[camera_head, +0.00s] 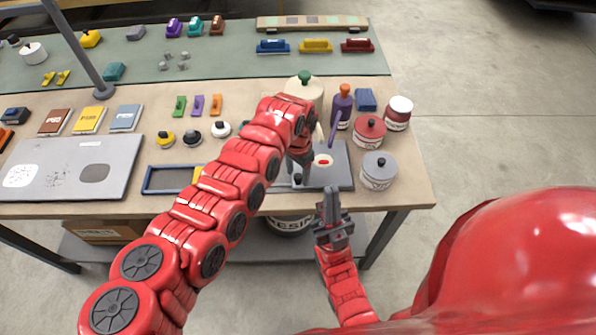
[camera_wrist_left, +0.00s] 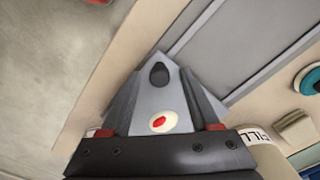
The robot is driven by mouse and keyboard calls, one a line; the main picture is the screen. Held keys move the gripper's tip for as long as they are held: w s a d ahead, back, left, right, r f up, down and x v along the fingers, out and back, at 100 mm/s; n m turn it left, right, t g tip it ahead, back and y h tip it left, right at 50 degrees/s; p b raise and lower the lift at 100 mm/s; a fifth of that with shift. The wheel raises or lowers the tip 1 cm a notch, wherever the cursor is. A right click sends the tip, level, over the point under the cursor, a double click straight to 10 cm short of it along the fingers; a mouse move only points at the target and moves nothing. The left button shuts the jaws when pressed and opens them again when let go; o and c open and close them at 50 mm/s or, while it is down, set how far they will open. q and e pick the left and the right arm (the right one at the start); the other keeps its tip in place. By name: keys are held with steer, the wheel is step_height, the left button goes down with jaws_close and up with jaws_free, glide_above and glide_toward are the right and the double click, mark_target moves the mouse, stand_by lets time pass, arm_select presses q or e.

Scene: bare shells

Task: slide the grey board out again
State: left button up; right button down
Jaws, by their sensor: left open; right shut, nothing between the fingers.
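A dark grey board (camera_head: 341,173) lies at the bench's front edge, right of the middle. A small white disc with a red centre (camera_head: 322,160) shows on it. My left gripper (camera_head: 299,178) points down at the board's left side, open; its fingertips are partly hidden by my arm. In the left wrist view, the left gripper (camera_wrist_left: 160,95) has a grey surface with a black spot and a red-and-white disc between its fingers. I cannot tell whether it touches the board. My right gripper (camera_head: 331,205) is shut and empty just off the front edge.
A light grey panel (camera_head: 75,168) with two round patches lies at the left. A blue-rimmed frame (camera_head: 172,180) lies between. Jars stand close right of the board, such as a grey one (camera_head: 378,172) and a red one (camera_head: 369,132). A cream jar (camera_head: 313,91) stands behind.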

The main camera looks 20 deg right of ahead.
arm_select(q)
jaws_close()
stand_by(1.4)
